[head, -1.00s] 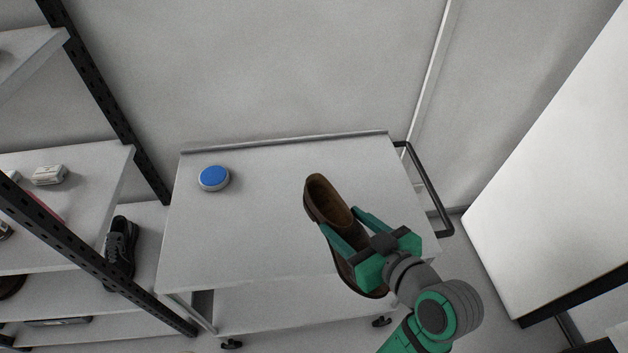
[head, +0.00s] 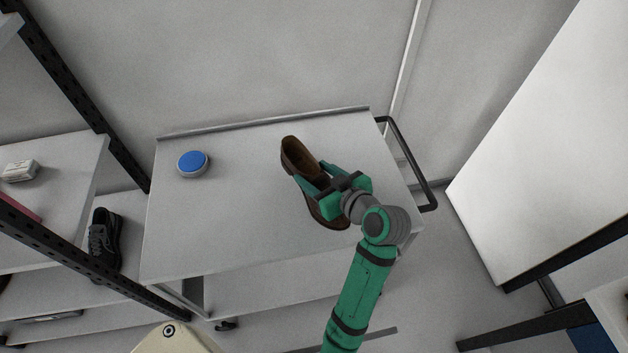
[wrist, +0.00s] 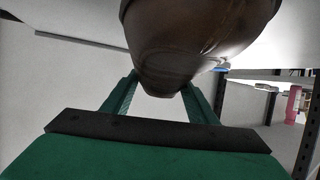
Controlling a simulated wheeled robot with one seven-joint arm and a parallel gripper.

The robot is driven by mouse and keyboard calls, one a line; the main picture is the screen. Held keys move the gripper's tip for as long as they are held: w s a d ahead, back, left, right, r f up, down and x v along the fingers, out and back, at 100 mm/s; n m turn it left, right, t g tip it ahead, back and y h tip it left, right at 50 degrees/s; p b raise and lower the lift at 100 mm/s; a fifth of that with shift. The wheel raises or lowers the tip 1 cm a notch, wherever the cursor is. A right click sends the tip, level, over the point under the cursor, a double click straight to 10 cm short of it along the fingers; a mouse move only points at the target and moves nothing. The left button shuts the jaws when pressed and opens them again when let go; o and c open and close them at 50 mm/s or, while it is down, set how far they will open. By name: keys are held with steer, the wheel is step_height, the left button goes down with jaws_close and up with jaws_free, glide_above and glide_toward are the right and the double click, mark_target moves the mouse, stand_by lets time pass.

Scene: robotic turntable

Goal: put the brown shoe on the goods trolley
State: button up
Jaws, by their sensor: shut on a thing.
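The brown shoe (head: 297,158) is held over the white top of the goods trolley (head: 235,225), right of its middle. My gripper (head: 319,176) is shut on the shoe, with a green finger on either side of it. Whether the sole touches the trolley top I cannot tell. In the wrist view the brown shoe (wrist: 190,45) fills the upper middle, between the fingers of my gripper (wrist: 160,95). The trolley has a black handle (head: 410,165) on its right side.
A blue-topped round object (head: 193,164) stands on the trolley's left part. A shelf rack (head: 75,245) with a black shoe (head: 104,238) stands at the left. A white panel (head: 540,140) is at the right. The trolley's front left part is clear.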

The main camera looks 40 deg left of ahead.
mark_target(315, 181)
steer(key=shift+w+a+f, duration=0.35)
steer(key=shift+a+f, duration=0.1)
steer(key=shift+f, duration=0.15)
steer(key=shift+w+a+f, duration=0.1)
steer(key=shift+f, duration=1.55)
steer(key=o, duration=1.4)
steer(key=shift+f, duration=0.1)
steer(key=shift+c, duration=0.2)
steer(key=v, duration=1.1)
steer(key=shift+w, duration=0.15)
steer(key=shift+s+d+r, duration=0.3)
steer(key=shift+d, duration=0.2)
